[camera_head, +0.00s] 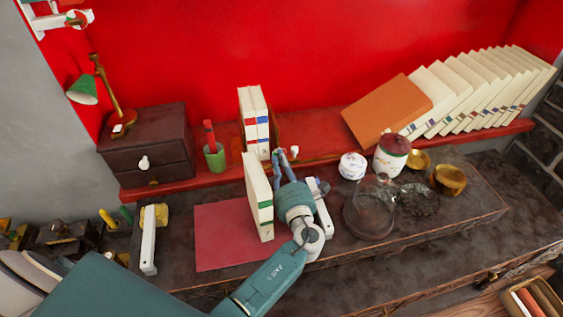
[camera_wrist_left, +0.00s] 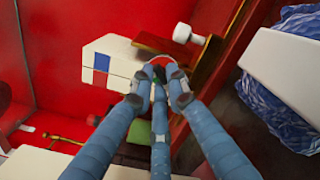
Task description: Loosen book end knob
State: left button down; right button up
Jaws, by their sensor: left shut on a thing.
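The brown wooden book end (camera_head: 277,128) stands against the right side of two upright cream books (camera_head: 254,122) on the red shelf. A white knob (camera_head: 294,152) shows at its right foot. In the left wrist view the knob (camera_wrist_left: 184,33) sits clear on the wood, beyond my fingertips. My left gripper (camera_head: 283,157) reaches in from the front; in the wrist view its fingers (camera_wrist_left: 158,78) close together on a small thing at the book end. The fingers hide most of that thing, so I cannot tell what it is. My right gripper is not in view.
A cream book (camera_head: 258,195) stands close left of my gripper, by a red mat (camera_head: 218,238). A green cup (camera_head: 214,160) stands further left. A white jar (camera_head: 352,166), a glass dome (camera_head: 370,208) and brass bowls (camera_head: 448,179) occupy the right side.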

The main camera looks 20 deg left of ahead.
pick_arm(q)
jog(key=shift+a+n, duration=0.1)
jog(key=shift+n, duration=0.6)
jog(key=shift+r, duration=0.1)
jog(key=c, duration=1.7)
grip_release()
jog(key=shift+c, duration=0.2)
jog(key=v, duration=1.2)
